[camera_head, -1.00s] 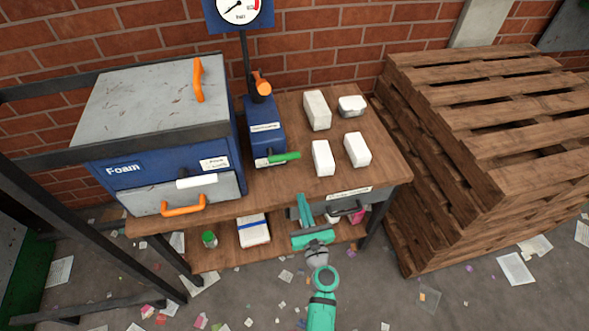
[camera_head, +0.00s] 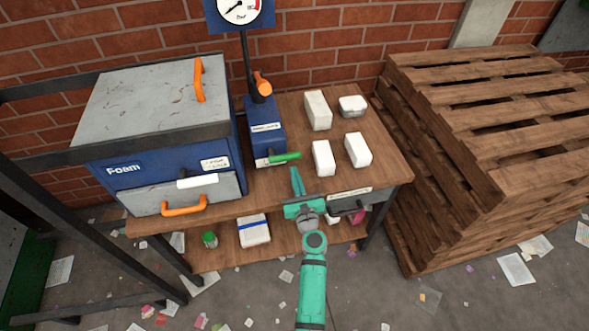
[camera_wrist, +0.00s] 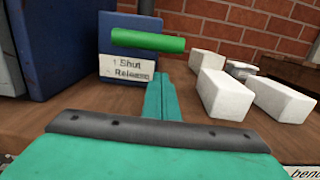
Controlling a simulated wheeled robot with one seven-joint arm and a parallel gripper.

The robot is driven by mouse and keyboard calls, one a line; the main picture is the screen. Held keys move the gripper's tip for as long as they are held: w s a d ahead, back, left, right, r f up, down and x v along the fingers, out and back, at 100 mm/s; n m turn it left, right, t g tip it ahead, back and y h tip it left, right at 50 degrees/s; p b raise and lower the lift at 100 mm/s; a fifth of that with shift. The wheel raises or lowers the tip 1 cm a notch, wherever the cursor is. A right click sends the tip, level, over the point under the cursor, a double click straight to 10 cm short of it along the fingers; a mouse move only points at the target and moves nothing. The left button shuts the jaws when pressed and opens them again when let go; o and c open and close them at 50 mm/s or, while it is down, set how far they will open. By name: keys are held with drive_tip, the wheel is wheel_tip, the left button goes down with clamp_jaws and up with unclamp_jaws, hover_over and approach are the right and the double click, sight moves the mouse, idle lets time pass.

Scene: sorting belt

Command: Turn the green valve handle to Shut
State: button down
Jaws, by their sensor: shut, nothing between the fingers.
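The green valve handle (camera_head: 284,157) sticks out to the right from the front of a blue box (camera_head: 266,130) on the wooden bench. In the wrist view the green handle (camera_wrist: 148,41) lies nearly level above a label (camera_wrist: 127,69) reading "Shut" over "Release". My gripper (camera_head: 296,174) is shut and empty, just in front of and below the handle, apart from it. In the wrist view its closed fingers (camera_wrist: 158,85) point at the box, below the handle's right part.
White blocks (camera_head: 323,158) stand on the bench right of the handle. A blue Foam bin (camera_head: 125,173) with orange handles stands at the left. An orange lever (camera_head: 262,84) and a gauge (camera_head: 240,10) rise behind. A pallet stack (camera_head: 480,130) is at the right.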

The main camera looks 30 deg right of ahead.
drive_tip(key=shift+d+r, duration=0.15)
drive_tip(key=shift+r, duration=0.65)
drive_tip(key=shift+w+r, duration=0.1)
drive_tip(key=shift+r, duration=0.45)
drive_tip(key=shift+w, duration=0.1)
